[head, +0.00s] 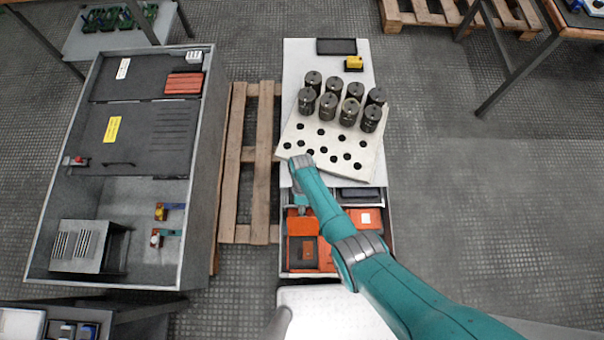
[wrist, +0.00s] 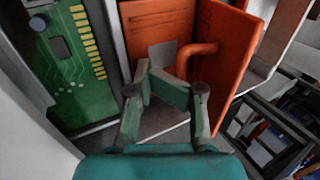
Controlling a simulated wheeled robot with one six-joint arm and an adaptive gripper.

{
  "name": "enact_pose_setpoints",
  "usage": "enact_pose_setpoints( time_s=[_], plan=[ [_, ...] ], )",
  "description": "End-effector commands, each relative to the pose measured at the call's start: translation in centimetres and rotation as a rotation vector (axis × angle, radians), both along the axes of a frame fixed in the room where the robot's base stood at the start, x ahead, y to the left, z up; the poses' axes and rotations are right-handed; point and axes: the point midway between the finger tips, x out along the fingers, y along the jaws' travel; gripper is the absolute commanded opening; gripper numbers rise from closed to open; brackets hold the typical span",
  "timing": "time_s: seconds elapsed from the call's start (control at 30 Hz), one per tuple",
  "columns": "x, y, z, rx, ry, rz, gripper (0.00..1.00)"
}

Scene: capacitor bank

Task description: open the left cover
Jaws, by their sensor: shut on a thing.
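The left cover is an orange panel (head: 301,225) in the open drawer under the white worktop, and it stands raised above a dark compartment. In the wrist view the orange cover (wrist: 232,62) fills the upper middle, with a bent orange handle (wrist: 205,49) on its face. My gripper (wrist: 168,82) has its fingers drawn in at the lower end of this handle and seems shut on it; the exact contact is partly hidden. In the head view my gripper (head: 302,208) is just above the cover, largely hidden by my arm.
A perforated board (head: 335,165) with several dark cylinders sits on the worktop behind. A green circuit board (wrist: 65,55) stands close left in the wrist view. A grey cabinet (head: 200,200) stands at left.

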Motion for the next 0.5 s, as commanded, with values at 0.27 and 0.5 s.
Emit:
enact_pose_setpoints(
  time_s=[0.27, 0.5],
  plan=[
    [-0.40, -0.13, -0.26, -0.003, 0.006, 0.001, 0.00],
    [-0.32, -0.13, -0.21, -0.002, 0.005, 0.000, 0.34]
  ],
)
